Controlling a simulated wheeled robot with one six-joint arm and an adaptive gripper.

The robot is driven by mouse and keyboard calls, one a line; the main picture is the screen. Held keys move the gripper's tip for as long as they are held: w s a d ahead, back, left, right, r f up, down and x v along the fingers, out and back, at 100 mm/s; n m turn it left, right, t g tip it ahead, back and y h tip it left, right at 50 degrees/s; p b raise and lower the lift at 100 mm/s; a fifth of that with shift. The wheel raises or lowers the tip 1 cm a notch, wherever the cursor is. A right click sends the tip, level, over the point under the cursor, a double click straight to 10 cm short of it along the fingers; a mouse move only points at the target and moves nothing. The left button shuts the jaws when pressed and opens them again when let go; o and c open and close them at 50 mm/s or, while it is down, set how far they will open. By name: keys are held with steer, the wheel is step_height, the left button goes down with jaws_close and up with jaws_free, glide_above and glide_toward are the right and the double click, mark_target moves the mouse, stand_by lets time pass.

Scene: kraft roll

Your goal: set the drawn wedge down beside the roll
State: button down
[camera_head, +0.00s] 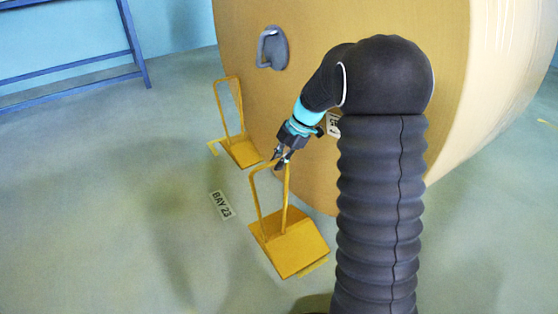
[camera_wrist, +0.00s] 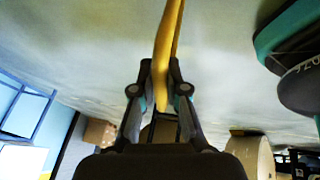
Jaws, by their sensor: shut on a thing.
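My gripper (camera_head: 281,157) is shut on the top bar of the handle of a yellow wedge (camera_head: 290,245). In the wrist view the yellow handle (camera_wrist: 168,50) runs between the two fingers (camera_wrist: 160,92). The wedge hangs below the gripper, in front of the roll; I cannot tell whether its base touches the floor. A second yellow wedge (camera_head: 240,151) with an upright handle stands on the floor at the roll's left side. The big tan roll (camera_head: 285,110) fills the upper middle, partly hidden by my arm.
A floor label reading BAY 23 (camera_head: 221,205) lies left of the held wedge. A yellow floor mark (camera_head: 313,268) shows by its right edge. A blue rack (camera_head: 75,55) stands at the back left. The floor at left is clear. Boxes (camera_wrist: 100,132) show in the wrist view.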

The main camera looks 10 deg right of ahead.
steer(key=shift+f, duration=0.4)
steer(key=c, duration=1.1)
jaws_free()
steer(key=shift+f, duration=0.15)
